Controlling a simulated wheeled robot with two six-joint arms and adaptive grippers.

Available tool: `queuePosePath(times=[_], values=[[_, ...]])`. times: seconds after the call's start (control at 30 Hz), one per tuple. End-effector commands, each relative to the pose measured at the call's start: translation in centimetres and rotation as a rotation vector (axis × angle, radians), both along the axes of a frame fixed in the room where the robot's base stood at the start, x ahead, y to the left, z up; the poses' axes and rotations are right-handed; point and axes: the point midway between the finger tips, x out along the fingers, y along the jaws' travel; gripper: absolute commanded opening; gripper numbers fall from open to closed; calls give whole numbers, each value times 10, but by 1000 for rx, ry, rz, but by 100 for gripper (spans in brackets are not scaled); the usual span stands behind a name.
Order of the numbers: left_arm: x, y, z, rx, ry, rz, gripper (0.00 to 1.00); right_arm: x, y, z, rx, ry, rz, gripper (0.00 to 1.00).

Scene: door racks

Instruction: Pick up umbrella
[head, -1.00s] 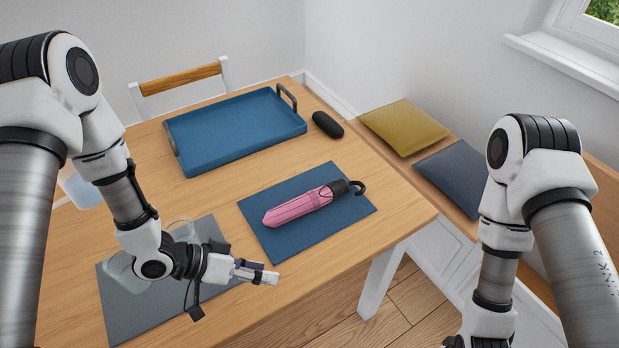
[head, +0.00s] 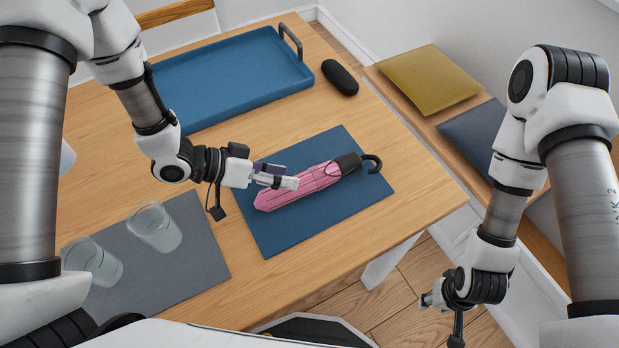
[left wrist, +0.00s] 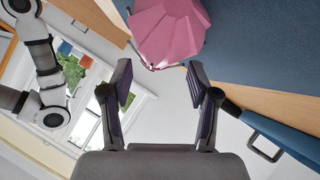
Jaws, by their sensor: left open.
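A folded pink umbrella (head: 305,185) with a black hooked handle lies on a blue placemat (head: 270,238) on the wooden table. My left gripper (head: 292,183) is at the umbrella's left end, over or beside its pink body. In the left wrist view the open fingers (left wrist: 160,85) have the pink umbrella (left wrist: 170,30) just beyond their tips, with nothing between them. Whether a finger touches it cannot be told. My right gripper (head: 428,300) hangs low off the table's right side, small and partly hidden, so its jaws cannot be judged.
A blue tray (head: 230,103) and a dark case (head: 340,77) are at the back. Two clear glasses (head: 155,228) stand on a grey mat (head: 190,275) at the left. A bench with a mustard cushion (head: 428,78) and a dark blue cushion (head: 470,138) is at the right.

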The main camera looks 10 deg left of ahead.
Motion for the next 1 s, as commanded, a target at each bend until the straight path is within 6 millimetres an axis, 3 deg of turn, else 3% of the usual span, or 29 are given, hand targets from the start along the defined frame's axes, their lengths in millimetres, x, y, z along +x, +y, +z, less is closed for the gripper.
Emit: queuePosePath(times=[0.3, 0.53, 0.57, 0.7, 1.0], values=[[14, -41, -21, 2, 1, -3, 60, 0, 0, 4, 0, 0, 0, 42], [15, -44, -24, 1, 2, 1, 60, 0, 0, 3, 0, 0, 0, 42], [15, -44, -24, 1, 3, 0, 57, 0, 0, 3, 0, 0, 0, 42], [14, -44, -25, 2, 4, 1, 8, 0, 0, 3, 0, 0, 0, 42], [14, -43, -25, 3, 4, 1, 4, 0, 0, 3, 0, 0, 0, 42]])
